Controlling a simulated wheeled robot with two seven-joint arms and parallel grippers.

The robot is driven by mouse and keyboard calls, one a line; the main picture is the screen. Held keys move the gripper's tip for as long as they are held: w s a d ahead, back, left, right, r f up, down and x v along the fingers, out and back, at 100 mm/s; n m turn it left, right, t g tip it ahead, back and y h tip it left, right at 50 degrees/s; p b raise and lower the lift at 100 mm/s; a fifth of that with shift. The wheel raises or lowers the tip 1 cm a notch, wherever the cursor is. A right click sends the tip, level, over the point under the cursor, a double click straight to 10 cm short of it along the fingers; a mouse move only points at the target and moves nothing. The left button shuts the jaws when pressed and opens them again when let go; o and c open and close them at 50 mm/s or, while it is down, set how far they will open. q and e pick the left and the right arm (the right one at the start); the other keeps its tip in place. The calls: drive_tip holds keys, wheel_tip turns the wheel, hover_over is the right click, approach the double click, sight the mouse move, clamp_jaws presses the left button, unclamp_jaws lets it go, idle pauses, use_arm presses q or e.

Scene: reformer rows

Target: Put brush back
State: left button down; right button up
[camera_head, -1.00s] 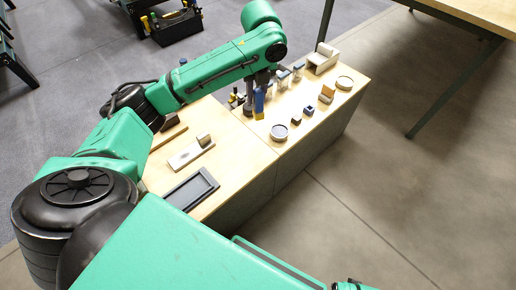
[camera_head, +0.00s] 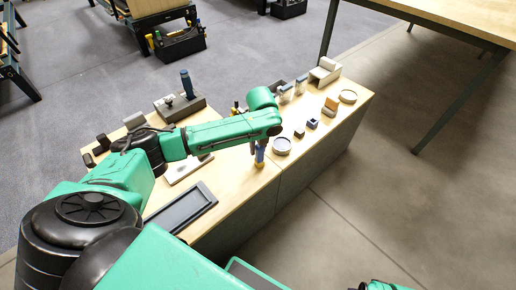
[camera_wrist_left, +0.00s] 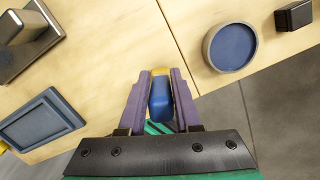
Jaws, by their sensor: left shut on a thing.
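My left gripper (camera_head: 260,146) is shut on the brush (camera_head: 260,157), a small blue piece with a yellow part. It holds it over the near edge of the wooden bench top (camera_head: 232,208), left of a round grey dish (camera_head: 281,145). In the left wrist view the brush (camera_wrist_left: 160,100) sits between the two purple-grey fingers, blue end towards the camera, with yellow beyond it. Its far end is mostly hidden, and I cannot tell whether it touches the bench.
A grey rectangular tray (camera_head: 182,207) lies at the left of the bench. A dark stand with a blue-handled tool (camera_head: 187,83) is at the back. Small blocks, a second round dish (camera_head: 348,96) and a beige holder (camera_head: 325,70) stand to the right. Floor is open in front.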

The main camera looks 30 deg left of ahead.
use_arm(q)
drive_tip(key=c, duration=0.6)
unclamp_jaws()
drive_tip(key=shift+f, duration=0.1)
use_arm(e)
drive_tip(key=shift+f, duration=0.1)
use_arm(q)
drive_tip(key=r+p, duration=0.1)
drive_tip(key=r, duration=0.3)
drive_tip(key=r+p, duration=0.1)
drive_tip(key=r, duration=0.2)
drive_tip(key=d+r+p, duration=0.1)
drive_tip(key=r, duration=0.3)
drive_tip(key=shift+s+r, duration=0.35)
drive_tip(key=shift+s, duration=0.05)
drive_tip(key=shift+s+d+r, duration=0.1)
drive_tip(key=shift+r, duration=0.2)
use_arm(e)
wheel_tip(320, 180, down, 8)
drive_tip(key=s+d, duration=0.2)
drive_tip(key=s, duration=0.1)
drive_tip(key=shift+h, duration=0.3)
